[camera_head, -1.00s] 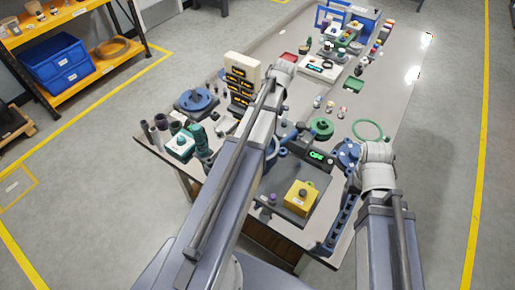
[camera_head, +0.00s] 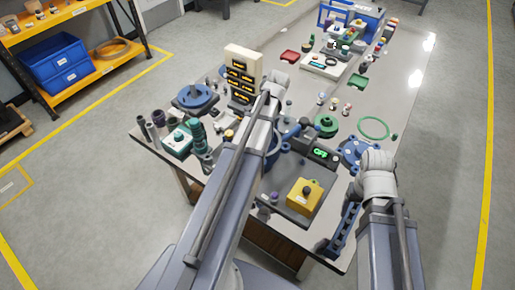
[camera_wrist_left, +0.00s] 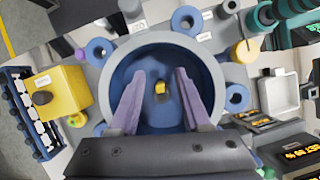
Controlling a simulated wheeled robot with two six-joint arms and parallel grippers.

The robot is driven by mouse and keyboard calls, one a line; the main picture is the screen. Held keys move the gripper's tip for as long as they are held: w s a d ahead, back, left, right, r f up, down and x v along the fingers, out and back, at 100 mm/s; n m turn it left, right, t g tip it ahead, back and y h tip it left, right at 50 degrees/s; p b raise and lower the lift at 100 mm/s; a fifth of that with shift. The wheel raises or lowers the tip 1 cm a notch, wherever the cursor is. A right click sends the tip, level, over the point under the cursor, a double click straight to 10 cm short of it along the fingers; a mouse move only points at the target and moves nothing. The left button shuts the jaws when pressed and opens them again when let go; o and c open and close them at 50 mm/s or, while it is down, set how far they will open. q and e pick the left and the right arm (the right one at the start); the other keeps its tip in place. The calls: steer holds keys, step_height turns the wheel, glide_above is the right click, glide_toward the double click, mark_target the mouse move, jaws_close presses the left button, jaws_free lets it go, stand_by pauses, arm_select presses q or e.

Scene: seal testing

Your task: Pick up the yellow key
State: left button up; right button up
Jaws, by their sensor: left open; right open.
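A small yellow piece, which looks like the yellow key (camera_wrist_left: 160,88), stands at the centre of a round blue fixture with a grey rim (camera_wrist_left: 211,68) in the left wrist view. My left gripper (camera_wrist_left: 160,98) is open, its two pale purple fingers spread on either side of the yellow piece with gaps showing. I cannot tell their height above it. In the head view my left forearm hides this gripper and most of the fixture. My right arm stands at the right; its fingers cannot be made out there.
A yellow box with a black knob (camera_head: 305,195) and a blue rack (camera_head: 345,222) lie near the table's front. Bare tabletop (camera_head: 400,85) shows at the right.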

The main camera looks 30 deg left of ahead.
arm_select(q)
steer(key=shift+r, duration=0.1)
steer(key=shift+c, duration=0.2)
jaws_close()
